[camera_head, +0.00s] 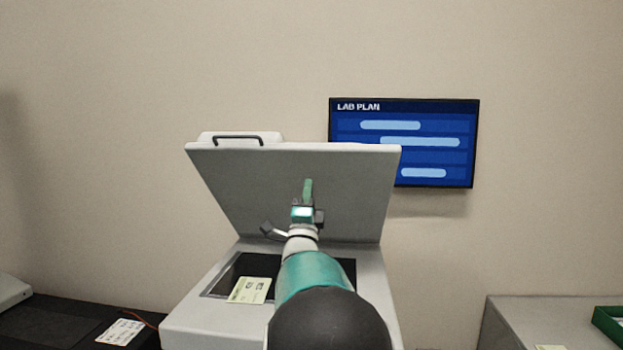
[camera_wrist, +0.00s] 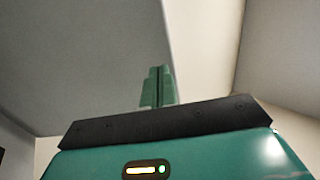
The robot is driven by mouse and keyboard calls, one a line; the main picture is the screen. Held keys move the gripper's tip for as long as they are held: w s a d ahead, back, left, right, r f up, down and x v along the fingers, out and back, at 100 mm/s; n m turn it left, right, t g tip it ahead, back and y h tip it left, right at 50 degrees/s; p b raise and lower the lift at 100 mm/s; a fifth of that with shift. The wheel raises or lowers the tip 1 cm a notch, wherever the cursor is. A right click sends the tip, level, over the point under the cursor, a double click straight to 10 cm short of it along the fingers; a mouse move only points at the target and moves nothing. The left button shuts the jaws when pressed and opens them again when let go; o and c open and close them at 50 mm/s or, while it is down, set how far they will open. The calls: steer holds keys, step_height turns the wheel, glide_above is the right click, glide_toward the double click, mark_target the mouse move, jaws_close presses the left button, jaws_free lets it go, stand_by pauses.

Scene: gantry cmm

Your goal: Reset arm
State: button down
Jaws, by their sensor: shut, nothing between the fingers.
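My gripper (camera_head: 308,188) is raised in front of the open grey lid of a light grey machine. It also shows in the wrist view (camera_wrist: 158,88), where its green fingers are together with nothing between them. My arm reaches forward from the bottom of the head view over the machine. The lid (camera_head: 240,185) is tilted up and has a dark handle at its top left. The gripper appears close to the lid's inner face; I cannot tell the exact gap.
The machine's body (camera_head: 190,325) has a dark recessed top with a pale green card (camera_head: 250,290) at its front edge. A white card (camera_head: 119,332) lies on the dark surface at left. A grey counter (camera_head: 540,310) with a green tray (camera_head: 608,322) stands at right. A wall screen (camera_head: 400,142) reads LAB PLAN.

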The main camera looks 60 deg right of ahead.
steer(key=w+a+f+n+t+y, duration=0.1)
steer(key=w+a+f+n+y, duration=0.4)
steer(key=a, duration=0.5)
steer(key=w+a+f+n+t+y, duration=0.25)
steer(key=a+n+y, duration=0.35)
steer(key=a, duration=0.5)
steer(key=w+a+f+n+y, duration=0.4)
steer(key=a+f+n+y, duration=0.15)
steer(key=a, duration=0.45)
steer(key=s+a+f+n+g+y, duration=0.1)
steer(key=s+a+f+n+y, duration=0.15)
steer(key=a, duration=0.45)
steer(key=s+a+f+n+g+y, duration=0.2)
steer(key=s+a+f+n, duration=0.15)
steer(key=a, duration=0.35)
steer(key=s+a+f+n+g+y, duration=0.1)
steer(key=s+a+f+n+g, duration=0.1)
steer(key=s+a+f+n, duration=0.2)
steer(key=s+a+f+n+g+y, duration=0.2)
steer(key=s+a+f+n+g, duration=0.1)
steer(key=s, duration=0.6)
steer(key=a+f+n, duration=0.1)
steer(key=a+f, duration=0.1)
steer(key=a, duration=0.1)
steer(key=shift+s+a+n+g, duration=0.25)
steer(key=shift+s+n+g, duration=0.1)
steer(key=shift+s, duration=0.05)
